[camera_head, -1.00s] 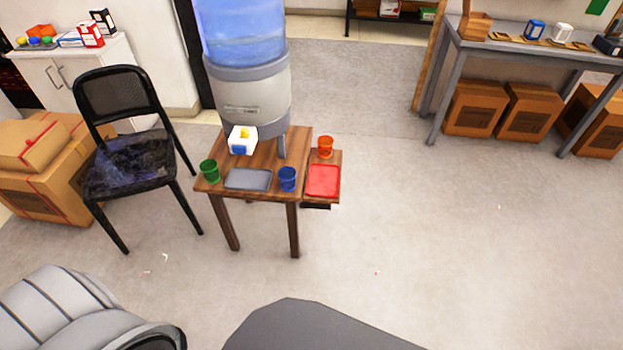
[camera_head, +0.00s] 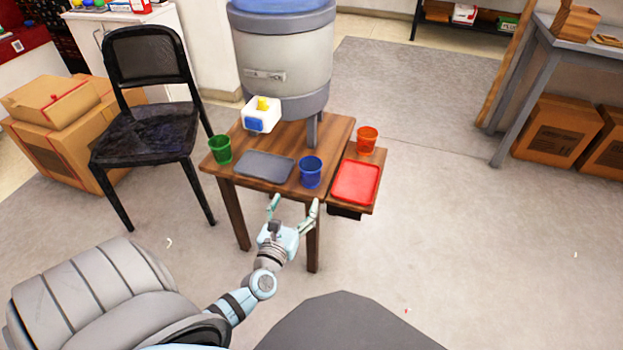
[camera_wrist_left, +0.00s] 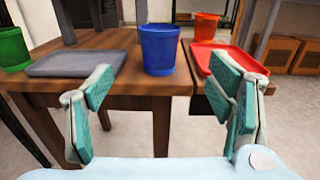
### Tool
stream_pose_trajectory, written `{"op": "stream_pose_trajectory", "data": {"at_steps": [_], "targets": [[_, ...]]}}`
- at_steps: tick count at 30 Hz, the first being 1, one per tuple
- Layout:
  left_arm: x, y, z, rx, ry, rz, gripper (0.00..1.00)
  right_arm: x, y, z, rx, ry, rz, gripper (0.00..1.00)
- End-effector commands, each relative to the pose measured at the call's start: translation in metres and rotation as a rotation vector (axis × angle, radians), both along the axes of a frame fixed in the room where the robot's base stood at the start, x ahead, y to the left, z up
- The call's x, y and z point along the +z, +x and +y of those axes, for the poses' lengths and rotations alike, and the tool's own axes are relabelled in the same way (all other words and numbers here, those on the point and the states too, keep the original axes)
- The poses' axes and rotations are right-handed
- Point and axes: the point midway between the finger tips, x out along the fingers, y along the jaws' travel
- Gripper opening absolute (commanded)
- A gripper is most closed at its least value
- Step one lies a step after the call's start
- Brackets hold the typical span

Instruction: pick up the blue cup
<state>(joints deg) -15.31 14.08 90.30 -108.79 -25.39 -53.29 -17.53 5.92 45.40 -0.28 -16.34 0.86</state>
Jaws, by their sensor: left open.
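The blue cup (camera_head: 311,172) stands upright on the small wooden table (camera_head: 335,131), near its front right corner. It also shows in the left wrist view (camera_wrist_left: 160,50), ahead of and between my fingers. My left gripper (camera_head: 293,207) is open and empty, in front of the table edge and short of the cup. In the left wrist view the open left gripper (camera_wrist_left: 162,105) has its green-padded fingers spread wide. My right gripper is not in view.
A grey tray (camera_head: 264,166) and green cup (camera_head: 220,149) are left of the blue cup. A red tray (camera_head: 356,182) and orange cup (camera_head: 367,139) are to its right. A water dispenser (camera_head: 283,55) stands behind; a black chair (camera_head: 145,150) is left.

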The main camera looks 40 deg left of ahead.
Motion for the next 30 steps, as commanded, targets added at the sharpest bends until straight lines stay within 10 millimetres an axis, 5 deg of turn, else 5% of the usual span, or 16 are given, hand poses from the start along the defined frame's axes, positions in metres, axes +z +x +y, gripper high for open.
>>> {"op": "stream_pose_trajectory", "data": {"at_steps": [9, 19, 27, 30], "targets": [[0.006, 0.073, 0.025, -0.007, 0.025, -0.006, 0.74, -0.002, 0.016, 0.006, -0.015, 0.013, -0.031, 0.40], [-0.004, 0.121, 0.047, -0.007, 0.021, -0.006, 0.74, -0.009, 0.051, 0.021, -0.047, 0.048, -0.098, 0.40], [-0.001, 0.131, 0.050, -0.008, 0.019, -0.002, 0.74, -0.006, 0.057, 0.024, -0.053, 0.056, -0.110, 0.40], [-0.001, 0.131, 0.050, -0.008, 0.019, -0.002, 0.62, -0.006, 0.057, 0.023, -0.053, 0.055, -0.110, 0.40]]}}
